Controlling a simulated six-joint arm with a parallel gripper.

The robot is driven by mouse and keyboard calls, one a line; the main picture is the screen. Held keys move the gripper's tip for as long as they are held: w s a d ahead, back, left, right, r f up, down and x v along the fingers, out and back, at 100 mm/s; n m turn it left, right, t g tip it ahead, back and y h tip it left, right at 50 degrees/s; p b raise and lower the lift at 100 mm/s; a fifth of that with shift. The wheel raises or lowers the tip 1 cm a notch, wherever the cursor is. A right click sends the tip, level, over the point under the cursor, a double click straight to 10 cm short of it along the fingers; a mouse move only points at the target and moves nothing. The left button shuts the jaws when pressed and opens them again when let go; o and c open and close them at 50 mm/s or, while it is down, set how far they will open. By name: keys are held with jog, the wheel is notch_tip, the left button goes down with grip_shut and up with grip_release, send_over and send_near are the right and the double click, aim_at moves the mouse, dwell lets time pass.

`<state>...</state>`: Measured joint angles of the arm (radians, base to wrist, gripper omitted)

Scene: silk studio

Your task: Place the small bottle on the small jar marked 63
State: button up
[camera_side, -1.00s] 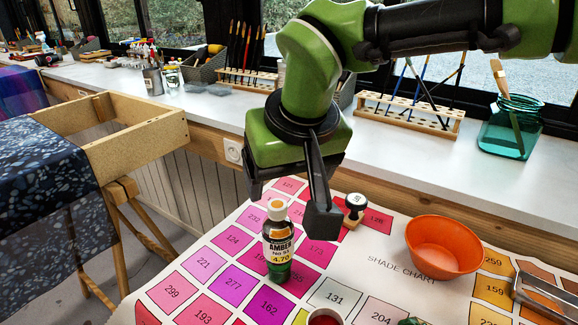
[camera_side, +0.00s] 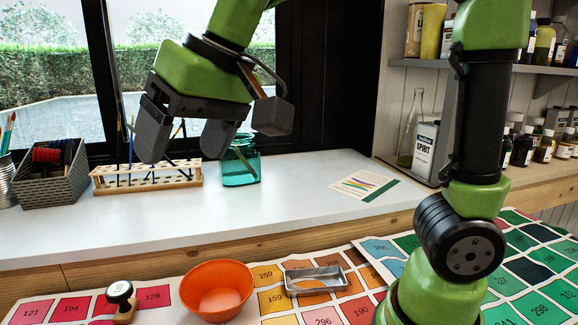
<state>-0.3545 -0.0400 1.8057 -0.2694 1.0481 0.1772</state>
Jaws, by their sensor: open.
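My gripper (camera_side: 186,150) is at the upper left of the side view, raised in front of the window and well above the chart. Its two dark fingers are apart, and nothing shows between them. The amber bottle from the earlier frame is outside the current view. No jar marked 63 can be made out in this view.
On the white counter (camera_side: 300,190) are a wooden rack (camera_side: 146,177) and a teal jar (camera_side: 240,165). Bottles fill the shelves at right.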

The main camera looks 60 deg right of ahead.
jog(key=s+d+f+m+t, duration=0.1)
jog(key=s+d, duration=0.3)
jog(key=s, duration=0.2)
jog(key=s+d+f+m+t, duration=0.1)
jog(key=s+d+f, duration=0.1)
jog(key=s, duration=0.5)
jog(key=shift+s+d+f+m, duration=0.15)
jog(key=shift+d+f+m, duration=0.2)
jog(key=shift+d, duration=0.5)
